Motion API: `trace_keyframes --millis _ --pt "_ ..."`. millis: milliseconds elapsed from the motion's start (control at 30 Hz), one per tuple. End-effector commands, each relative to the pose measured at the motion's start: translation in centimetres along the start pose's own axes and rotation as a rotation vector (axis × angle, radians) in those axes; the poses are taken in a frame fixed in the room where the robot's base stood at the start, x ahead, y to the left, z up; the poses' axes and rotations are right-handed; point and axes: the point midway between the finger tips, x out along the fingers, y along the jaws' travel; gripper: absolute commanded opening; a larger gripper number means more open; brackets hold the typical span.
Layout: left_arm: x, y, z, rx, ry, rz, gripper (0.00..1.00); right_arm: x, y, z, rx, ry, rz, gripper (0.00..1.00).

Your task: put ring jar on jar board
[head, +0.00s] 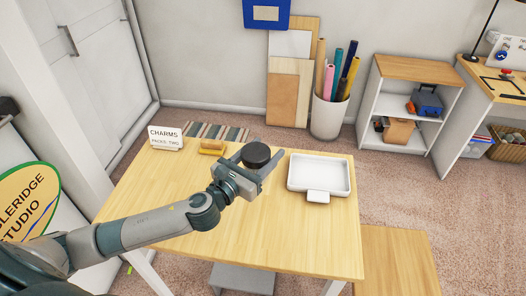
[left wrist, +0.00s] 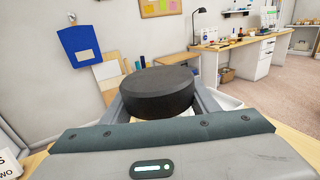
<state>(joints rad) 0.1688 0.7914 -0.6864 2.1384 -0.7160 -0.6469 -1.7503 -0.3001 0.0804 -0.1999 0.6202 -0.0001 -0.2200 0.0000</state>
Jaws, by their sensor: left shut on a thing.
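The ring jar appears as a dark round body or lid (head: 256,154) between the fingers of my left gripper (head: 262,163). My left gripper is shut on it, above the back middle of the wooden table. In the left wrist view the black round top (left wrist: 157,92) fills the space between the fingers. The jar's lower part is mostly hidden by the gripper; a pale patch shows beneath it. No board that I can surely name as the jar board shows. My right gripper is not in view.
A white tray (head: 318,181) with a front tab lies right of the gripper. A yellow wooden piece (head: 211,148), a striped mat (head: 215,131) and a "CHARMS" sign (head: 166,138) are at the table's back left. The table's front (head: 285,245) is clear.

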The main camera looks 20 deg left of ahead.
Motion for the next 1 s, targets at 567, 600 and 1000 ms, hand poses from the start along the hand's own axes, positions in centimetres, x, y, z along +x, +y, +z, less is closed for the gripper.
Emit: trace_keyframes --millis 567,600,1000 --pt "-4.9 -4.0 -3.0 -0.001 -0.008 0.043 0.19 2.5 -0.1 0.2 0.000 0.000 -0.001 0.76" --pt "-5.8 -4.5 -3.3 -0.002 -0.009 0.056 0.19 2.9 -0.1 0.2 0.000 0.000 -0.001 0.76" --pt "-13.9 -6.4 -4.4 -0.002 -0.003 0.214 0.19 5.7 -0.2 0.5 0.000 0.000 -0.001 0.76"
